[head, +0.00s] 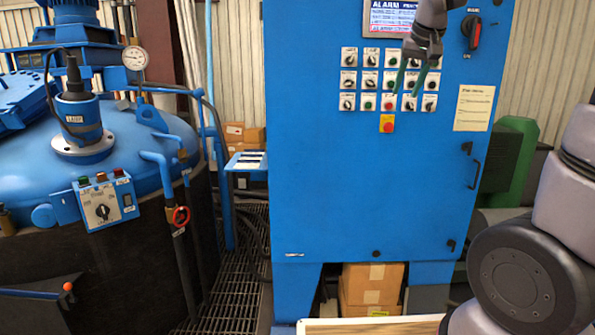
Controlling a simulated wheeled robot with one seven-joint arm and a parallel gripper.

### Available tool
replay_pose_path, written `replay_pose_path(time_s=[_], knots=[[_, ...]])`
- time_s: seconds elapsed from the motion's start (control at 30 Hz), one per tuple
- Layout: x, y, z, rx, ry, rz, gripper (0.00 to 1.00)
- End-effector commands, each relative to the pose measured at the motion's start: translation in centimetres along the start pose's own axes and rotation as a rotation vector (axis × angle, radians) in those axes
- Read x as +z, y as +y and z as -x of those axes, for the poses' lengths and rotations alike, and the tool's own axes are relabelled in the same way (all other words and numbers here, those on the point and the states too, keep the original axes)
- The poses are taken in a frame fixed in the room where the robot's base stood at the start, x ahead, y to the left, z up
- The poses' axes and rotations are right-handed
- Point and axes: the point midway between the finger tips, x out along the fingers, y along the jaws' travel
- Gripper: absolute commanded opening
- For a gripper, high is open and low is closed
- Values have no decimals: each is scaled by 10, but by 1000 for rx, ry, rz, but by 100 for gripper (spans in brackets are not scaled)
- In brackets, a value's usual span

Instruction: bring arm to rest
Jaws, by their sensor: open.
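My gripper (412,75) shows in the head view at the upper right, in front of the blue control cabinet (350,190). Its two dark green fingers point down and are spread apart, with nothing between them. They overlap the rows of knobs and push buttons in the picture. I cannot tell whether they touch the panel. My arm links fill the right edge of the view, and the middle of the arm is out of the picture.
The blue furnace lid (130,140) with a pressure gauge (135,57) stands at left. A red emergency button (387,127) sits below the knobs, and a red-black main switch (472,32) at upper right. Cardboard boxes (370,285) lie under the cabinet. Grated floor (230,275) shows between.

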Motion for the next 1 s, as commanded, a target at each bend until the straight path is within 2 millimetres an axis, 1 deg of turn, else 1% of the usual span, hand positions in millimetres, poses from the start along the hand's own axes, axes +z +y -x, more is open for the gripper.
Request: replay_pose_path(time_s=[0.03,0.07,0.1,0.17,0.2,0.3,0.4,0.43,0.5,0.6,1.0], knots=[[22,8,18,-32,0,-36,45],[35,10,27,-48,-2,-52,45],[52,12,37,-69,-4,-71,45],[79,15,51,-96,-3,-100,45],[97,16,59,-111,-3,-115,45],[138,16,73,-137,2,-149,45],[169,16,79,-150,9,-170,45],[176,15,80,-152,10,-176,45],[189,15,81,-155,12,-186,45],[198,14,82,-157,14,-191,45],[200,14,82,-158,13,-191,45]])
